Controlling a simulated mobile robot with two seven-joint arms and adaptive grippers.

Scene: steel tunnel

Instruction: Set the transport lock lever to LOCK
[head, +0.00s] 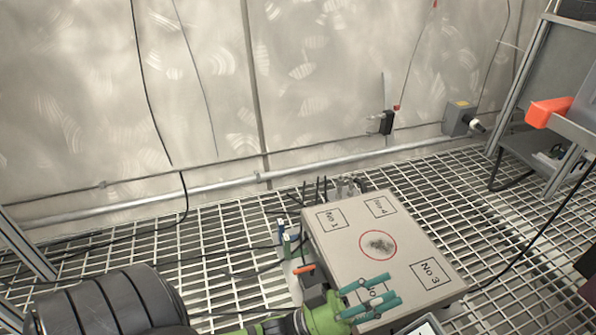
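A light grey box (341,238) with labelled squares and a red circle around a dark smudge stands on the grating floor. A small orange lever-like part (304,269) shows at its left side, near the front. I cannot tell for sure whether this is the transport lock lever, and no LOCK marking is readable. My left gripper (378,295) is over the front part of the box top, with its two teal fingers apart and nothing seen between them. It partly hides one label. I cannot tell whether it touches the box. My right gripper is not in view.
Cables and small connectors (284,240) lie along the box's left side. A metal frame with an orange block (548,112) stands at the right. A grey wall box (460,118) with a black knob and a pipe (220,185) run by the back wall. Open grating lies left of the box.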

